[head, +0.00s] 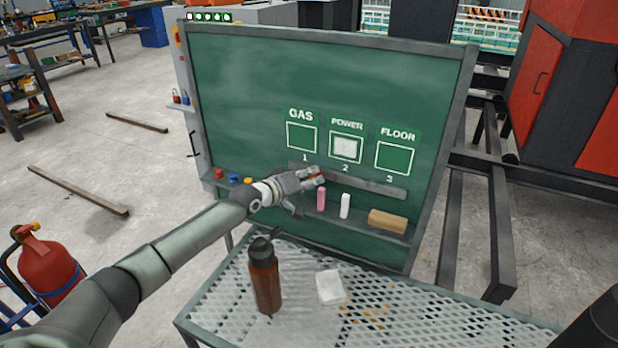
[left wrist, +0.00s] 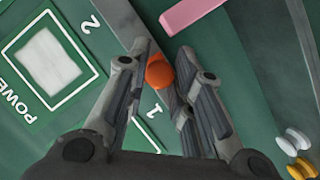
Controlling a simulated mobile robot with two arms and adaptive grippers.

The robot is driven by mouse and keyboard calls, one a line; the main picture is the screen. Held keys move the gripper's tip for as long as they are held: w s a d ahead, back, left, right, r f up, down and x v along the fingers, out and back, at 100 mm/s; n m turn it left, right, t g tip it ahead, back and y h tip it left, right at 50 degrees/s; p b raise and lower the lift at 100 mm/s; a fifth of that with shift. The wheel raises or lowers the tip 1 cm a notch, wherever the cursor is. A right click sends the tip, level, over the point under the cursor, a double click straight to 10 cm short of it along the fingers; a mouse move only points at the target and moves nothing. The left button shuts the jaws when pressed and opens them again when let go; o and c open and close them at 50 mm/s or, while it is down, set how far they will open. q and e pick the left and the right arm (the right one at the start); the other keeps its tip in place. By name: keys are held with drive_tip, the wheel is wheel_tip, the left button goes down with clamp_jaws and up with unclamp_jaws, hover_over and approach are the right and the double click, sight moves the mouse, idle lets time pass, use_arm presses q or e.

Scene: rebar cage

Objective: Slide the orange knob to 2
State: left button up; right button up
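The orange knob (left wrist: 159,73) sits on a grey rail of the green board, close to the number 1, in the left wrist view. My left gripper (left wrist: 164,56) has one finger on each side of the knob, partly closed, with its fingertips seeming to press on it. In the head view my left gripper (head: 318,176) is at the left part of the rail (head: 370,185) and mostly hides the knob. The numbers 1, 2 and 3 stand above the rail under GAS, POWER and FLOOR. A white card (head: 346,148) is in the POWER square. My right gripper is not in view.
A pink stick (head: 321,199), a white stick (head: 345,206) and a wooden block (head: 387,220) rest on the ledge below the rail. A brown bottle (head: 265,277) and a white item (head: 331,287) stand on the mesh table (head: 420,322) in front.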

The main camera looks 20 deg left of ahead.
use_arm(q)
drive_tip(key=o, duration=0.4)
drive_tip(key=v, duration=1.2)
drive_tip(key=shift+f, duration=0.1)
